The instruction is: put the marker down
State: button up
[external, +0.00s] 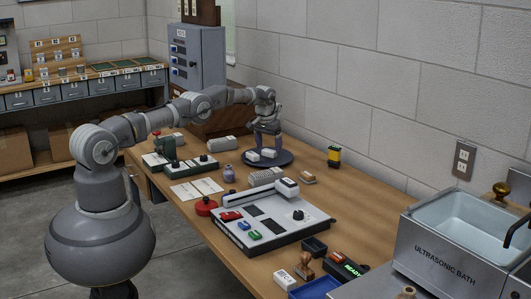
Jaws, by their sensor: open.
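My gripper (267,146) points down over a round dark turntable (286,161) towards the back of the wooden bench. Its two fingers are apart, one on each side, with small white blocks (252,156) close below and beside them on the turntable. I cannot tell whether the fingers touch a block. No marker can be made out for certain at this size; one of the small items near the gripper could be it.
A grey panel device (270,222) with coloured buttons fills the bench's middle. A yellow-and-black item (334,156) stands right of the turntable. A red round knob (206,205) and paper sheets (196,189) lie left. An ultrasonic bath (440,262) stands front right.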

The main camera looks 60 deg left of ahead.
jog(key=s+d+r+m+t+p, duration=0.15)
jog(key=d+r, duration=0.25)
jog(key=r, duration=1.2)
jog(key=s+d+r+t+p, duration=0.1)
jog(key=s+d+r+t, duration=0.2)
jog(key=r, duration=1.2)
jog(key=s+d+r+m+t+p, duration=0.15)
jog(key=d+r, duration=0.35)
jog(key=r, duration=1.1)
jog(key=s+d+r+t, duration=0.4)
jog(key=s+r, duration=0.7)
jog(key=r, duration=0.1)
jog(key=s+d+r+m+t, duration=0.1)
jog(key=s+d+r+t, duration=0.2)
jog(key=s+r, duration=0.8)
jog(key=shift+s+d+r+m+t+h+b, duration=0.3)
jog(key=shift+s+d+r+t+b, duration=0.1)
jog(key=shift+s+d, duration=0.3)
jog(key=shift+o, duration=1.1)
